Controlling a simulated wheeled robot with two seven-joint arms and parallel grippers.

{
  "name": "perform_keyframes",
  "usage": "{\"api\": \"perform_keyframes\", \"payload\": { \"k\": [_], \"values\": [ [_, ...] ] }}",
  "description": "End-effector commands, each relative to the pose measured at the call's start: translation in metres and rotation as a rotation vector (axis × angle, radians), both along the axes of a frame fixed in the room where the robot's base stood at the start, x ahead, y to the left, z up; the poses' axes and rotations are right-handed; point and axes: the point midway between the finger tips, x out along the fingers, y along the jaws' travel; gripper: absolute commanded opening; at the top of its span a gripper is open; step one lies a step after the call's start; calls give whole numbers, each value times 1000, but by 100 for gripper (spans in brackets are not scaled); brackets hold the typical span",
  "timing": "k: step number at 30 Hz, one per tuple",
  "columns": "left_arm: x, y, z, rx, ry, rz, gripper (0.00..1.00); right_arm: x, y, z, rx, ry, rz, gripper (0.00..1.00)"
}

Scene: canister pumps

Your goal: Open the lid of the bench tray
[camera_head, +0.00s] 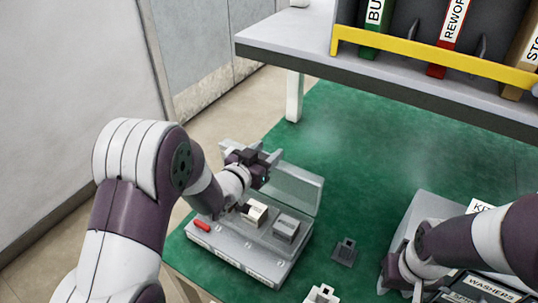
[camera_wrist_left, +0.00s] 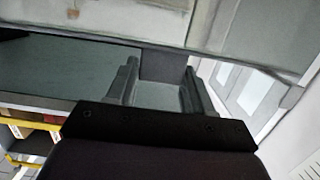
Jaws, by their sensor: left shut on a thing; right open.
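The grey bench tray (camera_head: 231,262) stands on the green mat, with small blocks and a red piece inside. Its clear lid (camera_head: 300,187) stands raised along the tray's back side, tilted up from the body. My left gripper (camera_head: 267,158) is at the lid's upper edge and shut on it. In the left wrist view the two fingers (camera_wrist_left: 165,88) show close to the translucent lid (camera_wrist_left: 230,25); the exact contact is hard to see. My right gripper (camera_head: 411,284) is open at the lower right, beside a grey box, partly hidden by its own arm.
A dark grey part (camera_head: 345,251) lies on the mat (camera_head: 360,150) right of the tray, and a white part (camera_head: 322,294) lies in front. A grey labelled box (camera_head: 426,212) stands at right. A raised shelf with a yellow rail (camera_head: 430,55) and binders spans the back.

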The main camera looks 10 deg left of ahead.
Motion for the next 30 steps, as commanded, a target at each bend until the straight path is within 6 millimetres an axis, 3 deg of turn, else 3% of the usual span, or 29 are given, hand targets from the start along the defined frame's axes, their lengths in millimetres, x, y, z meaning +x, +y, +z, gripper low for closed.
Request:
{"api": "perform_keyframes", "payload": {
  "k": [5, 6, 7, 16, 19, 30],
  "values": [
    [-1, 0, -3, 2, 11, -1, 0, 0, 0, 0, 0, 0, 0, 43],
    [-1, 0, -3, 2, 11, -1, 61, 0, 0, 0, 0, 0, 0, 43],
    [-1, 0, -3, 2, 11, -1, 71, 0, 0, 0, 0, 0, 0, 43],
    [-2, 0, -3, 1, 8, 0, 72, 0, 0, 0, 0, 0, 0, 43],
    [-11, 4, -1, 1, 8, 2, 72, 0, 0, -2, 0, 0, 0, 43],
    [-98, 36, 14, 1, 8, 4, 72, 0, 0, -8, 0, 0, 0, 43]
  ]
}}
